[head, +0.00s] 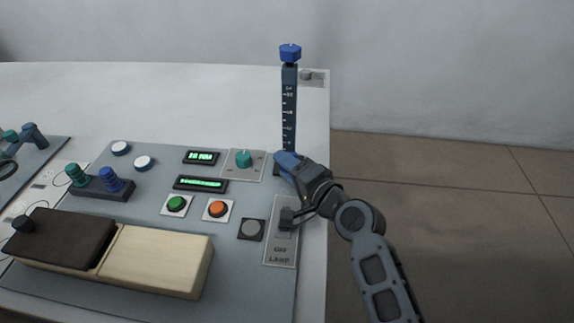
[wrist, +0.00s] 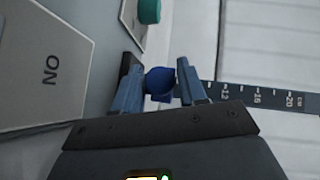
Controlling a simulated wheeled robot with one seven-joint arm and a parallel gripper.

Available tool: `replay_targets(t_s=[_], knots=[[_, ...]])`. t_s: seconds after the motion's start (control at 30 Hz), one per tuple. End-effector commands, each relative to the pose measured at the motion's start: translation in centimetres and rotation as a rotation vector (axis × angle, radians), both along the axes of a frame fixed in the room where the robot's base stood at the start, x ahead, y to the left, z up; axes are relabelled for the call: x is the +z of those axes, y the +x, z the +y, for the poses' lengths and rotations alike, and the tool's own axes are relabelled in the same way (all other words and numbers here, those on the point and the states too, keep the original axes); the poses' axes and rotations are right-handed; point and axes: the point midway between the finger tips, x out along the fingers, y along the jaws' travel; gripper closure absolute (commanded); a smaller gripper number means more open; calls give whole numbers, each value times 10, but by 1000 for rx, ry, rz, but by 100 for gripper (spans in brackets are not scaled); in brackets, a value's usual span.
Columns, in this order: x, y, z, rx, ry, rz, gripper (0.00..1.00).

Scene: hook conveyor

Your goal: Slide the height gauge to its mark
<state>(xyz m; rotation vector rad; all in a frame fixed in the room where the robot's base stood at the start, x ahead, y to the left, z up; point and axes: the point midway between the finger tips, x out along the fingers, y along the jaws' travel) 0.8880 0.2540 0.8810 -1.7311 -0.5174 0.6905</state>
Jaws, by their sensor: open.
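The height gauge (head: 289,105) is an upright dark blue post with white scale lines and numbers, at the back right of the console. A bright blue cap (head: 290,53) tops it. My gripper (head: 286,161) is at the low end of the post. In the wrist view, its open fingers (wrist: 158,84) stand on either side of a small blue knob (wrist: 157,80), apparently the gauge's slider. Whether the fingers touch it I cannot tell. The scale (wrist: 262,97) runs off to the right there. The gripper hides the slider and post foot in the head view. No target mark can be made out.
Left of my gripper are a teal knob (head: 244,159), two green displays, a green button (head: 176,204) and an orange button (head: 217,208). A lamp switch plate (head: 281,250) lies close under my arm. The table's right edge is near; open floor lies beyond.

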Motion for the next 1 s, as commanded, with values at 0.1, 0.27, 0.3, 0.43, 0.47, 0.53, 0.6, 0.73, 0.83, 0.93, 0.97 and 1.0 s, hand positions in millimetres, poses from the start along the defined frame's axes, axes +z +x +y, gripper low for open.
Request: replay_targets(t_s=[0.1,0.27,0.3,0.43,0.47,0.53,0.6,0.73,0.83,0.93,0.97,1.0], knots=[[-1,1,1,0,0,0,58],[0,0,1,0,0,0,61],[0,0,1,0,0,0,65],[-1,0,0,0,-1,1,78],[-1,0,0,0,-1,1,81],[-1,0,0,0,-1,1,87],[-1,0,0,-1,-1,2,94],[-2,0,0,-1,-1,3,100],[-2,0,0,-1,-2,3,100],[-3,0,0,-1,-2,3,100],[-2,1,0,-1,-2,3,100],[-1,2,0,-1,-2,3,100]])
